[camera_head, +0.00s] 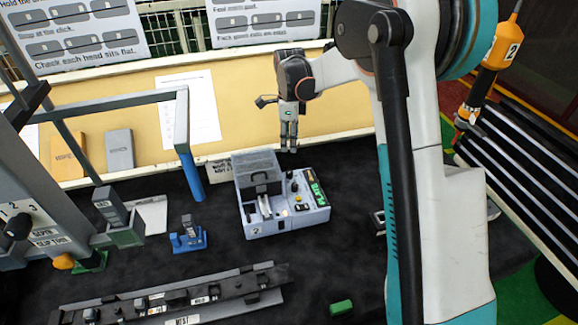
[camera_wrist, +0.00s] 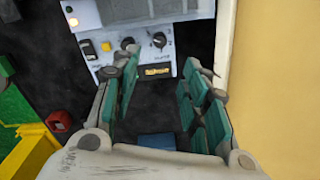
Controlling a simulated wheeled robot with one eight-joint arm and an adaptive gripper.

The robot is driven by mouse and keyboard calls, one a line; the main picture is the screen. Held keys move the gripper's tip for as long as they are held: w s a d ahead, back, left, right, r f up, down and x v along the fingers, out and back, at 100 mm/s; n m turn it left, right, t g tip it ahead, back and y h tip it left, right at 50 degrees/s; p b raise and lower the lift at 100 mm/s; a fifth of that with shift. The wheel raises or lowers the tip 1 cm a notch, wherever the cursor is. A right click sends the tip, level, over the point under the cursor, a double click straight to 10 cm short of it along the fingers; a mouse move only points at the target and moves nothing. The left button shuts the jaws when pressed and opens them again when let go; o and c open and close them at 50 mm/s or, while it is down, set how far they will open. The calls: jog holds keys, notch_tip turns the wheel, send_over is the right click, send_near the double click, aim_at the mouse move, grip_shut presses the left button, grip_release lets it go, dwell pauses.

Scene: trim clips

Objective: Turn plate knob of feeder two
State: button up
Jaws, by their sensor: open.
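Feeder two (camera_head: 255,231) is a pale grey-blue box marked 2, with a dark ribbed cover, standing on the dark mat. In the wrist view its control panel (camera_wrist: 185,62) shows at the top, with two dark round knobs: a left knob (camera_wrist: 127,44) and a right knob (camera_wrist: 159,39) with a marked scale. I cannot read which is the plate knob. My gripper (camera_head: 288,148) hangs fingers down behind the feeder's far right side in the head view. In the wrist view my gripper (camera_wrist: 160,88) is open and empty, its teal pads apart, touching neither knob.
A blue fixture (camera_head: 188,238) stands left of the feeder. A black rail (camera_head: 180,296) lies in front, with a green block (camera_head: 341,307) to its right. A grey and blue post (camera_head: 187,150) rises at left. Dark mat between fixture and feeder is clear.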

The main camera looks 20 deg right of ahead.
aim_at(290, 171)
notch_tip(290, 171, down, 14)
jog(key=shift+r+b, duration=0.1)
jog(key=shift+b, duration=0.7)
grip_shut()
